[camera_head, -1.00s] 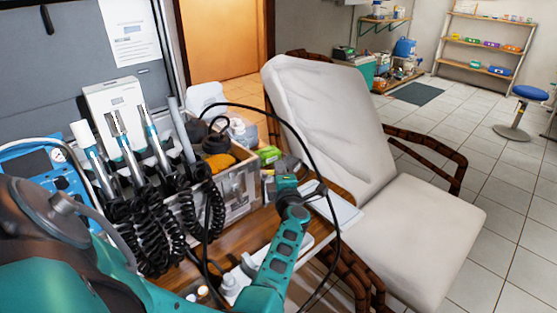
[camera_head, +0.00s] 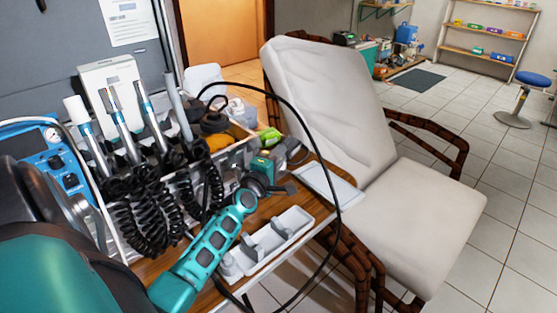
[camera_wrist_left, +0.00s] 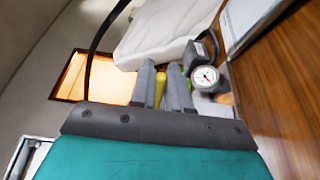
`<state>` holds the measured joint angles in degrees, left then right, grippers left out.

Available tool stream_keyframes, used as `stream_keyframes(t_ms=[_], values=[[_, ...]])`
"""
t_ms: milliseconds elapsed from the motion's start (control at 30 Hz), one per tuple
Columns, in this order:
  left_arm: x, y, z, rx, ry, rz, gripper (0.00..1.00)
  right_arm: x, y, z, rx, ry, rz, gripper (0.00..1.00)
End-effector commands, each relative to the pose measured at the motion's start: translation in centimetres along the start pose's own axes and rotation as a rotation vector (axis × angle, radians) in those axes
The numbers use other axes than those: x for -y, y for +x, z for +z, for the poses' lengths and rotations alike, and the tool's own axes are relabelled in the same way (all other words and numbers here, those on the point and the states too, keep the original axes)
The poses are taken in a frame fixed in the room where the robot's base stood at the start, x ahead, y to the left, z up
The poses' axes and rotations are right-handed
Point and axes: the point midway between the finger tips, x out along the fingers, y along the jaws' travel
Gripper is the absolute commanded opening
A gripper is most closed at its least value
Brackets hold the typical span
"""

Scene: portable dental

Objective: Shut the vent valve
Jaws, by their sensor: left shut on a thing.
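My left gripper (camera_head: 294,153) is over the back right of the wooden cart top, beside the grey case. In the left wrist view its two fingers (camera_wrist_left: 161,68) are nearly together, with a yellow part (camera_wrist_left: 160,88) showing between them. I cannot tell whether this part belongs to the vent valve. A round white-faced gauge (camera_wrist_left: 205,77) with a dark fitting is just right of the fingers. I cannot make out the valve clearly in the head view, where the gripper and the clutter hide that spot. My right gripper is not in view.
Dental handpieces with black coiled cords (camera_head: 140,205) stand at the left. A black hose loops over the cart's right side. A white tray (camera_head: 270,243) lies at the cart's front edge. The padded chair (camera_head: 340,110) stands close on the right. Open floor lies beyond it.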

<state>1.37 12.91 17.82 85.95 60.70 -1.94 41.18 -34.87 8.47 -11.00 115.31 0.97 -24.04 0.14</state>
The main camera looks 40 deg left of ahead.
Motion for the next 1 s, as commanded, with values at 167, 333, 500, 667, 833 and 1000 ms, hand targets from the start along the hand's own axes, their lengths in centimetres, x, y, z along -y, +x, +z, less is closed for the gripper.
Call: stream_keyframes(t_ms=[167, 333, 500, 667, 833, 1000], values=[[0.17, -0.09, 0.06, 0.012, -0.001, -0.003, 0.00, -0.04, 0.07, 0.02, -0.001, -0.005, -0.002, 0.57], [0.14, -0.08, 0.06, 0.011, -0.002, -0.003, 0.00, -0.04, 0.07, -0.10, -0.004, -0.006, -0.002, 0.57], [0.13, -0.07, 0.04, 0.010, -0.001, -0.003, 0.20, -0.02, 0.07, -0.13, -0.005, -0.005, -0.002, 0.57], [0.08, -0.05, 0.02, 0.010, -0.001, -0.002, 0.36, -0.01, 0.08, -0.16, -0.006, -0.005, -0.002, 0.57], [0.03, -0.04, 0.00, 0.009, 0.000, 0.000, 0.37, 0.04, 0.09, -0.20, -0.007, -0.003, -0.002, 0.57], [-0.59, -0.02, -0.02, 0.008, -0.001, 0.001, 0.37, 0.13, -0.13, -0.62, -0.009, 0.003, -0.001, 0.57]])
